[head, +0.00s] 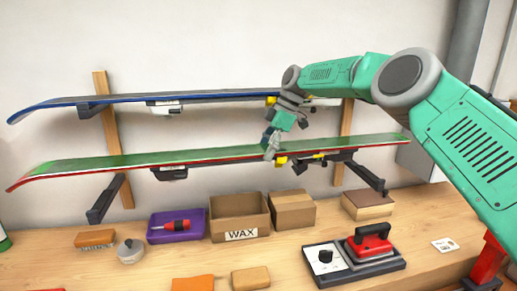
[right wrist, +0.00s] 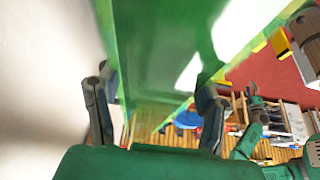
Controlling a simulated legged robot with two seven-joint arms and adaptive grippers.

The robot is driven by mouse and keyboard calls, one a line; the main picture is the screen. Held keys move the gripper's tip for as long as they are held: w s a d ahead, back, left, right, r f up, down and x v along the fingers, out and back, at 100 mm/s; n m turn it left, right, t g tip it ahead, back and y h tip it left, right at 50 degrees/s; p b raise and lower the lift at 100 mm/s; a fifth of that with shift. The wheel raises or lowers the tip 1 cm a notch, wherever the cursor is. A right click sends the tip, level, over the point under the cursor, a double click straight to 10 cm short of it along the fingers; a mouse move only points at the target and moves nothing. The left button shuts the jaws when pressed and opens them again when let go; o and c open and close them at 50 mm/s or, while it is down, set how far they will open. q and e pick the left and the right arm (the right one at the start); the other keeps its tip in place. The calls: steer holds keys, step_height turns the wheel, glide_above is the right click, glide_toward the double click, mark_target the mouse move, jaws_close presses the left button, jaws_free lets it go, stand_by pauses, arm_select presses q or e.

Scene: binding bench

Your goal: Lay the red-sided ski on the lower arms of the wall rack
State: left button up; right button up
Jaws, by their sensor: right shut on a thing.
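The red-sided ski (head: 110,162) has a green top and red edge. It spans the wall in the head view, with its upturned tip at the left. My right gripper (head: 271,146) is shut on it right of its middle. In the right wrist view the fingers (right wrist: 152,112) straddle the green ski (right wrist: 160,50). The ski appears above the rack's left lower arm (head: 104,200) and right lower arm (head: 368,177), with a gap showing. A small teal-and-dark part in the right wrist view may be my left gripper (right wrist: 254,102); its jaws are unclear.
A blue-sided ski (head: 130,99) lies on the upper arms, close above my right gripper.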

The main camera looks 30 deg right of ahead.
steer(key=f, duration=0.2)
steer(key=w, duration=0.1)
steer(key=shift+d+f, duration=0.3)
steer(key=shift+f, duration=0.1)
steer(key=shift+a+f, duration=0.25)
steer(key=shift+f, duration=0.05)
arm_select(q)
steer(key=f+b, duration=0.3)
steer(key=shift+w+d, duration=0.15)
steer(key=shift+d, duration=0.15)
arm_select(e)
step_height(320, 180, down, 8)
steer(key=shift+s+r, duration=0.25)
arm_select(q)
steer(key=shift+a, duration=0.15)
arm_select(e)
steer(key=shift+a, duration=0.4)
